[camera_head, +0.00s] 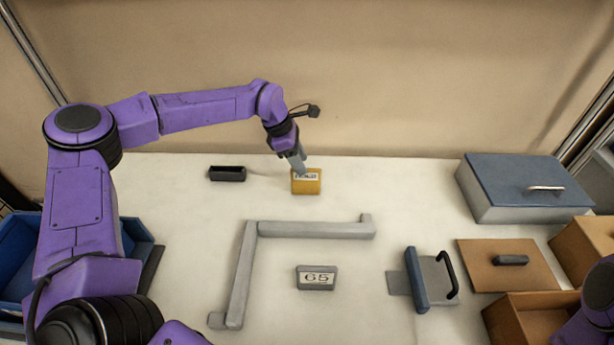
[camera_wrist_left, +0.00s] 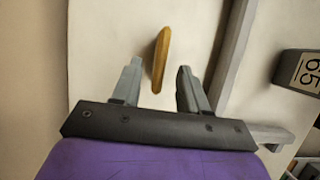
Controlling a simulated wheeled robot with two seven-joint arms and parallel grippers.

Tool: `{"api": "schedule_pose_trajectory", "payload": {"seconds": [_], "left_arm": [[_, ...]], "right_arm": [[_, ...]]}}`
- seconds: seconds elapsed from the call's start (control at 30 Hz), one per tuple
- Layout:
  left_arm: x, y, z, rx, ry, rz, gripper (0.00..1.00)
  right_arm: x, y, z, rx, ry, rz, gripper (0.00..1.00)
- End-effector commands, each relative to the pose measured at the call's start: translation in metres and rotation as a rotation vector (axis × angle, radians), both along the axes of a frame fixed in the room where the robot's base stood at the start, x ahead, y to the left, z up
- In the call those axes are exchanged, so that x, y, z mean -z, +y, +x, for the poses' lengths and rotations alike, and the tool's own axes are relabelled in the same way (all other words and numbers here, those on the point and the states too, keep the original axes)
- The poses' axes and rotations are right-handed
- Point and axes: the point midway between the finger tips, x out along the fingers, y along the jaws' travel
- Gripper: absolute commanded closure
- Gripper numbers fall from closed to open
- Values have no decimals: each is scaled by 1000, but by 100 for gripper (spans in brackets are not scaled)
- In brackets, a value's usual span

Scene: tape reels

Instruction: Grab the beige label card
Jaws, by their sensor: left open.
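A mustard-yellow label card (camera_head: 306,187) with a white printed strip stands upright on the white table near its back edge. I see no plainly beige card. My left gripper (camera_head: 300,167) is at the card's top, pointing down, and hides part of its upper edge. In the left wrist view the card (camera_wrist_left: 161,50) shows edge-on between the two open fingers (camera_wrist_left: 160,66), with a gap on each side. Nothing is held. My right gripper is out of view; only a bit of purple arm shows at the lower right.
A grey block marked 65 (camera_head: 317,278) stands within a grey L-shaped rail (camera_head: 310,230). A small dark tray (camera_head: 227,174) is left of the card. A blue-lidded box (camera_head: 525,180), brown boxes and a handled blue-grey piece (camera_head: 417,280) are at right.

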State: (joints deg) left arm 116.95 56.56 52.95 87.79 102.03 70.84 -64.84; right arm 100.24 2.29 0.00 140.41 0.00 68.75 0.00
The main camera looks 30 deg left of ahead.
Motion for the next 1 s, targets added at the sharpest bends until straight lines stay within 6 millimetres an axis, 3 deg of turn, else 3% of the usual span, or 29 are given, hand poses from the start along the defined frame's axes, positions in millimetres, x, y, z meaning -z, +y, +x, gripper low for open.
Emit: {"api": "schedule_pose_trajectory", "payload": {"seconds": [0.23, 0.37, 0.57, 0.6, 0.73, 1.0], "left_arm": [[30, -16, 4, 2, 5, 1, 56], [49, -21, 8, 0, 1, 0, 56], [53, -22, 9, 0, -1, 0, 56], [53, -22, 9, 0, -1, 0, 60], [53, -22, 9, 0, -1, 0, 100], [53, -22, 8, 0, -1, 0, 100]], "right_arm": [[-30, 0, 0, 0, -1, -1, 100], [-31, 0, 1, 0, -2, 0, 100], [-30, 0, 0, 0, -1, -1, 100], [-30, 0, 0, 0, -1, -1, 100], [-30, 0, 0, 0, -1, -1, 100], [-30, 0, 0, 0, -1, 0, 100]]}}
